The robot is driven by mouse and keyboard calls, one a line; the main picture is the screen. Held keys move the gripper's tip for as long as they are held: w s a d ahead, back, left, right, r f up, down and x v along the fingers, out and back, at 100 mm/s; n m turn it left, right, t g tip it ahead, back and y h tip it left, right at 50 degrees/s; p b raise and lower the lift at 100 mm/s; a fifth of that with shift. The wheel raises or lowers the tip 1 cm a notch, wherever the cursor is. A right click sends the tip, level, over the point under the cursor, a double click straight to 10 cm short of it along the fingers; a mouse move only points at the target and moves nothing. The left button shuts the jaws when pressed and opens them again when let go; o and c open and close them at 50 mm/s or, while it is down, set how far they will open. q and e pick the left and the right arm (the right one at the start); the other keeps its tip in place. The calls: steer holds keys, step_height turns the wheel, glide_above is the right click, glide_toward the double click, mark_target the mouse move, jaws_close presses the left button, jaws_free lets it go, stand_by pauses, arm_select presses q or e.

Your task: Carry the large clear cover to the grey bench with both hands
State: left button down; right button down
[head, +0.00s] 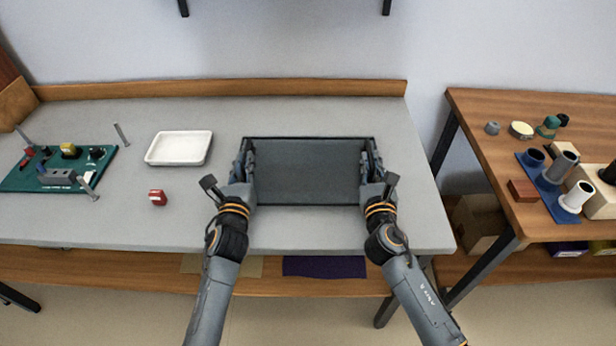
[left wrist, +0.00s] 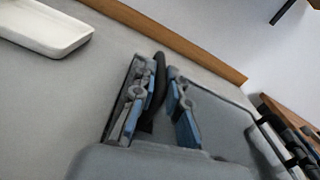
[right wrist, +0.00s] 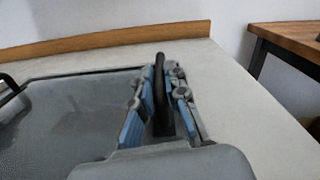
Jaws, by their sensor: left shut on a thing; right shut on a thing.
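The large clear cover (head: 305,172) is a see-through, dark-rimmed rectangle over the right part of the grey bench (head: 295,228). My left gripper (head: 246,165) is shut on the dark handle at the cover's left side; that handle (left wrist: 159,82) stands between the blue finger pads in the left wrist view. My right gripper (head: 373,165) is shut on the right handle (right wrist: 160,85), between the pads in the right wrist view. The cover looks about level. I cannot tell whether its underside touches the bench or hangs just above it.
A wooden ledge (head: 220,88) runs along the back. A wooden table (head: 490,150) with several objects stands right, across a gap.

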arm_select(q)
steer(key=shift+f+b, duration=0.5)
arm_select(e)
steer(key=shift+s+a+f, duration=0.1)
steer(key=shift+a+f, duration=0.05)
steer(key=shift+f, duration=0.6)
arm_select(q)
steer(key=c, duration=1.8)
jaws_free()
steer(key=shift+f, duration=0.1)
arm_select(e)
steer(key=c, duration=1.8)
jaws_free()
steer(key=shift+f, duration=0.1)
arm_select(q)
steer(key=o, duration=0.4)
arm_select(e)
steer(key=o, duration=0.4)
arm_select(q)
steer(key=shift+o, duration=0.2)
arm_select(e)
steer(key=shift+o, duration=0.2)
arm_select(q)
steer(key=shift+s, duration=0.1)
steer(key=s, duration=1.1)
steer(key=shift+s+a, duration=0.1)
steer(key=shift+s, duration=0.35)
arm_select(e)
steer(key=shift+s, duration=0.5)
steer(key=s, duration=1.1)
